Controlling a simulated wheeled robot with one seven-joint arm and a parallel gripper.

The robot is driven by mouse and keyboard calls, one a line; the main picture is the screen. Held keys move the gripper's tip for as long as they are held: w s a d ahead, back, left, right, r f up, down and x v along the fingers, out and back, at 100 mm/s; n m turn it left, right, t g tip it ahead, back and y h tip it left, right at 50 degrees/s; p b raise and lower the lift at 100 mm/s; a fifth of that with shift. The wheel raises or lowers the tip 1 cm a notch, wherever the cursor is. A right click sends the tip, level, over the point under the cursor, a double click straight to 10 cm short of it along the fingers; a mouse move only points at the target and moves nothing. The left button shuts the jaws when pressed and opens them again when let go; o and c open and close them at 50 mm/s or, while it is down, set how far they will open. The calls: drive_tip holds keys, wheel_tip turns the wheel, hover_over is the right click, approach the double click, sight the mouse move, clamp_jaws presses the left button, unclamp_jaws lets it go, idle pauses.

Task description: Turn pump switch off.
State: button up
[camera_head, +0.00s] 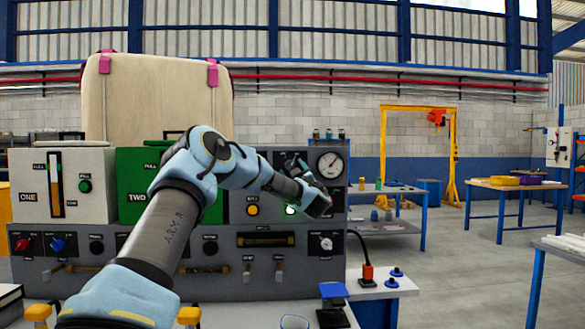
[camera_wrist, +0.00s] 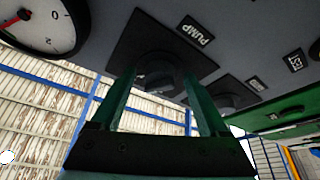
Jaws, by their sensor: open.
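The pump switch (camera_wrist: 155,66) is a dark round knob on a black square plate, beside a PUMP label (camera_wrist: 195,30) in the wrist view. My gripper (camera_wrist: 161,80) is open, with one green finger on each side of the knob. I cannot tell whether the fingers touch it. The knob's lower part and its setting are hard to make out in the dark. In the head view my arm reaches the upper right of the grey panel (camera_head: 220,281), and its end largely covers the switch area.
A pressure gauge (camera_head: 330,165) sits right of the switch area; it also shows in the wrist view (camera_wrist: 38,25). A lit green lamp (camera_head: 290,210) and a yellow lamp (camera_head: 252,210) are below. A second dark knob (camera_wrist: 232,95) is beside the pump switch.

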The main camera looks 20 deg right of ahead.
drive_tip(key=shift+c, duration=0.4)
clamp_jaws()
